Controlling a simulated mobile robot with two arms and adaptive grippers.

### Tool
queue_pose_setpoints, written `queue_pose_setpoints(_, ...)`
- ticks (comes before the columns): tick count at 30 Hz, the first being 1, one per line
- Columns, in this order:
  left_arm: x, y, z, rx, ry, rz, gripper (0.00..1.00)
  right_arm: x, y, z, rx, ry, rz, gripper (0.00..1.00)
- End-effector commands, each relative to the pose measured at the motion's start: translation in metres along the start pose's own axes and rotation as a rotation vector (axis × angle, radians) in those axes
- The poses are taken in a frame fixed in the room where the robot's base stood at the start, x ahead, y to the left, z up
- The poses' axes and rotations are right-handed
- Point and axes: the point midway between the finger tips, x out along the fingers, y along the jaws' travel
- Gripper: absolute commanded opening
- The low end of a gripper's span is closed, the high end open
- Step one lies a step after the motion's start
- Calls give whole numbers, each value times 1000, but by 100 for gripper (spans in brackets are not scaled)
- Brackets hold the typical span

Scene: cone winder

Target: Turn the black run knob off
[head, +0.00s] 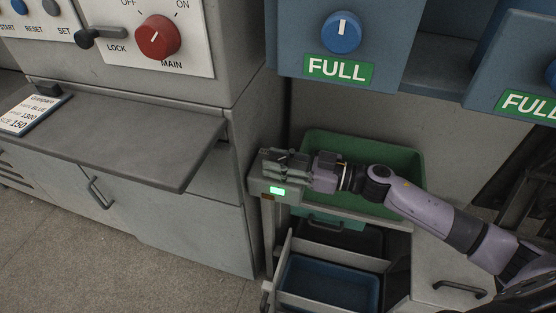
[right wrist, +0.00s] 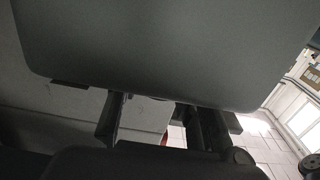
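No knob labelled run shows in either view. A black lever handle (head: 88,38) sticks out beside the word LOCK on the white panel at the upper left of the head view. A red knob (head: 158,37) marked MAIN is right of it, under OFF and ON lettering. A large grey surface fills the upper part of that view. My left gripper is not in view.
A grey shelf (head: 125,140) juts out below the panel, with a label card (head: 32,110) on it. Blue units with blue knobs (head: 341,32) marked FULL hang above the green bin (head: 395,160). A cart (head: 300,245) with a blue tray stands below my right arm. Floor is clear at lower left.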

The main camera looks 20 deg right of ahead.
Motion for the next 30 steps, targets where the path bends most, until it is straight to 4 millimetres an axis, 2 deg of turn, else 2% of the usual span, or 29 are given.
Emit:
queue_pose_setpoints(11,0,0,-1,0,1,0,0,0,0,0,0,0,0,5)
queue_pose_setpoints(20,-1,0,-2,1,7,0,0,0,1,-1,-2,-1,-39,5)
queue_pose_setpoints(30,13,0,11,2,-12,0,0,0,3,-1,-5,-1,-263,5)
